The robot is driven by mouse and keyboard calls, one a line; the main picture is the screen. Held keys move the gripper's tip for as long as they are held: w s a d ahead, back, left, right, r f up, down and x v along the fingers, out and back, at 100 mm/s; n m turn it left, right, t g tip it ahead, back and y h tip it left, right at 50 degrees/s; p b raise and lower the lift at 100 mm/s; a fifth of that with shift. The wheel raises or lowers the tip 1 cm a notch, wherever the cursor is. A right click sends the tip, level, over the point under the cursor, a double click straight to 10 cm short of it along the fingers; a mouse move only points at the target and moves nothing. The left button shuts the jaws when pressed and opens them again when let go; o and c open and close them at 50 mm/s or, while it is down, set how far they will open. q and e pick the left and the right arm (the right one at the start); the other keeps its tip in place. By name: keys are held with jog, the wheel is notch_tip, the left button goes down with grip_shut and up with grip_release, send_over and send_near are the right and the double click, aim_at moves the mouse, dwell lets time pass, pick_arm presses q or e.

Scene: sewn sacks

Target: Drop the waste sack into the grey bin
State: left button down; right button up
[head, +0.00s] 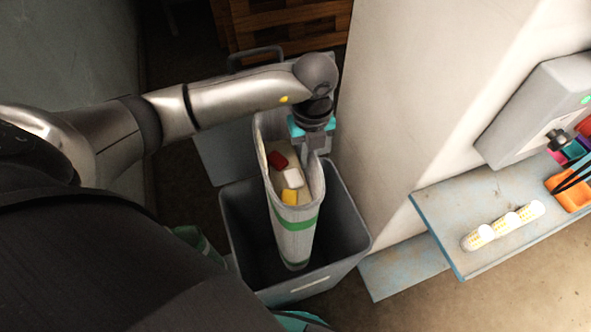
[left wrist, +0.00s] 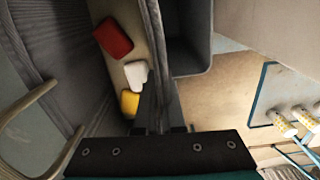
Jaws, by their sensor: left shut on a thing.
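The waste sack (head: 292,228) is pale with a green band and hangs upright with its mouth open, over and partly inside the grey bin (head: 345,254). Red, white and yellow pieces lie in the sack. My left gripper (head: 312,150) is shut on the sack's rim at its upper right edge. In the left wrist view the fingers (left wrist: 160,115) pinch the rim of the sack (left wrist: 125,45), and part of the grey bin (left wrist: 190,60) shows beyond it. The sack's lowest end is inside the bin; whether it touches the floor of the bin I cannot tell. My right gripper does not show.
A pale wall or pillar (head: 420,120) stands close to the right of the bin. A blue-edged shelf (head: 450,215) at right holds white-and-yellow items (head: 503,226) and an orange holder (head: 570,192). A wooden crate (head: 285,28) stands behind.

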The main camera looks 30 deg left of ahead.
aim_at(307, 173)
pick_arm(q)
notch_tip(307, 173, down, 6)
jog(key=b, duration=0.4)
jog(key=shift+r+b, duration=0.2)
jog(key=shift+b, duration=0.2)
jog(key=c, duration=0.9)
grip_release()
jog(key=shift+c, duration=0.2)
jog(key=shift+s, duration=0.1)
notch_tip(307, 173, up, 15)
jog(key=shift+d+r+p, duration=0.15)
jog(key=shift+p, duration=0.25)
